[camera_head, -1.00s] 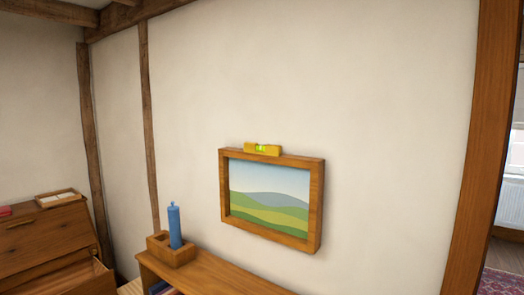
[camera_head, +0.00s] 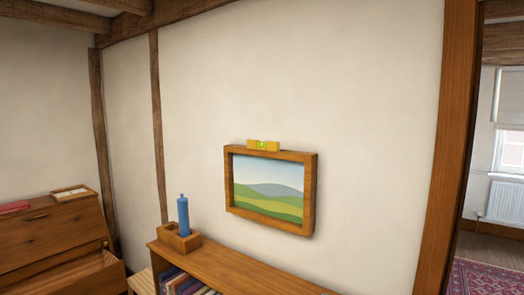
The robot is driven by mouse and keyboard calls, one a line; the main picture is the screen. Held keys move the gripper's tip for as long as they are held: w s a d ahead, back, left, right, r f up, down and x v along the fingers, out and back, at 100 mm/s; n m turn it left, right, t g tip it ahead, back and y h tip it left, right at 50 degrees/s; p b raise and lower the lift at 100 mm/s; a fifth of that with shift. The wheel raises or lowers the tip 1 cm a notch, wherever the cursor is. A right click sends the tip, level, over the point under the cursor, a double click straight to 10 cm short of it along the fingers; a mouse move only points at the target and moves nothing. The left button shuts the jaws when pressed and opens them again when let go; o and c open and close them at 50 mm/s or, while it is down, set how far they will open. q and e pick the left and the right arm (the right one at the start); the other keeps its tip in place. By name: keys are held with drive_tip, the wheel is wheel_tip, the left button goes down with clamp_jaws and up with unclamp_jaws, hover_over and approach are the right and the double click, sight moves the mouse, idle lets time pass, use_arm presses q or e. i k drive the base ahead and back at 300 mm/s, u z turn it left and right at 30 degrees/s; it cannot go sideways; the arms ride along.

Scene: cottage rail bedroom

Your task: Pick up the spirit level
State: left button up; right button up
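The spirit level (camera_head: 263,146) is a small yellow bar with a green vial. It rests on the top edge of a wooden picture frame (camera_head: 311,195) that hangs on the wall and shows a painted hill landscape. Neither of my grippers shows in the head view.
A wooden bookshelf (camera_head: 235,267) with several books stands below the picture. On its top a blue bottle-like object (camera_head: 183,215) stands in a wooden box (camera_head: 191,243). A dresser (camera_head: 50,235) with an open drawer is at left. A doorway with a rug (camera_head: 485,279) is at right.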

sight(271, 146)
drive_tip(key=u, duration=0.65)
drive_tip(key=i, duration=0.4)
drive_tip(key=u, duration=0.15)
